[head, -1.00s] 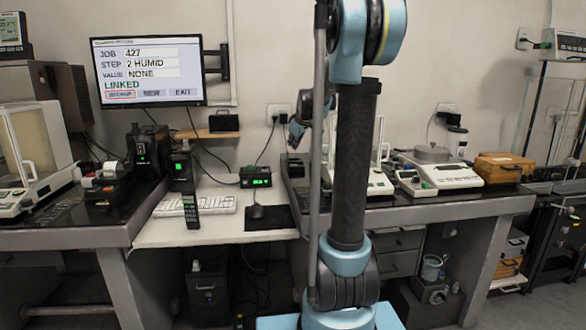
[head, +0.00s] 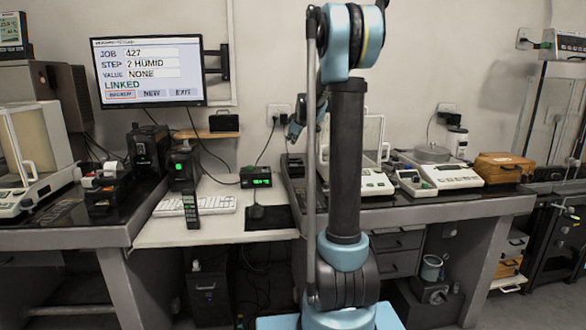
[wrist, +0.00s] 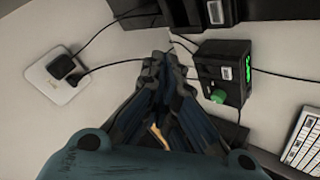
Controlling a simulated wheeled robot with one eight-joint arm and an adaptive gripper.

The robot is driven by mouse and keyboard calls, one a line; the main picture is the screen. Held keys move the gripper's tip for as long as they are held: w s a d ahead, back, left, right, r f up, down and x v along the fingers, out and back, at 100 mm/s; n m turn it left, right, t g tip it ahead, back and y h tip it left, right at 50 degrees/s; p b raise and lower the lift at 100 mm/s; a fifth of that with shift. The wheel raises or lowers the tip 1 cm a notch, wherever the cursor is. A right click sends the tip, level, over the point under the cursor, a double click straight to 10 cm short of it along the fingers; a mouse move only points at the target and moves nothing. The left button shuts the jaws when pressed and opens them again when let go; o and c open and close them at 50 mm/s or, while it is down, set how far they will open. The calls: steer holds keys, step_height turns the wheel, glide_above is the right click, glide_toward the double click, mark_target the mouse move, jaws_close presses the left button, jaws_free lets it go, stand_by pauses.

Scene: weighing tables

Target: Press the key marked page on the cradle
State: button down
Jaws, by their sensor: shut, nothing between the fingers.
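No key marked page can be read in either view, and I cannot tell for certain which unit is the cradle. A small black box (head: 256,177) with a green display stands at the back of the desk. In the wrist view a black box with a green display (wrist: 212,62) and a green round knob or key (wrist: 218,96) is right of my fingers. A dark handset with keys (head: 191,208) is upright by the keyboard, before a black unit (head: 184,168) with a green light. My gripper (wrist: 165,62) is shut and empty, apart from the box; it is partly hidden in the head view.
A monitor (head: 148,72) and a small wooden shelf (head: 206,134) are on the wall. Cables run from a wall outlet (wrist: 58,77). Balances stand on the dark benches either side.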

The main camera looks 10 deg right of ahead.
mark_target(292, 164)
steer(key=shift+f, duration=4.1)
steer(key=shift+f, duration=0.15)
steer(key=shift+f, duration=0.2)
steer(key=shift+f, duration=0.35)
steer(key=shift+s+r, duration=0.1)
steer(key=shift+r, duration=0.7)
steer(key=shift+r, duration=0.1)
steer(key=shift+r, duration=2.4)
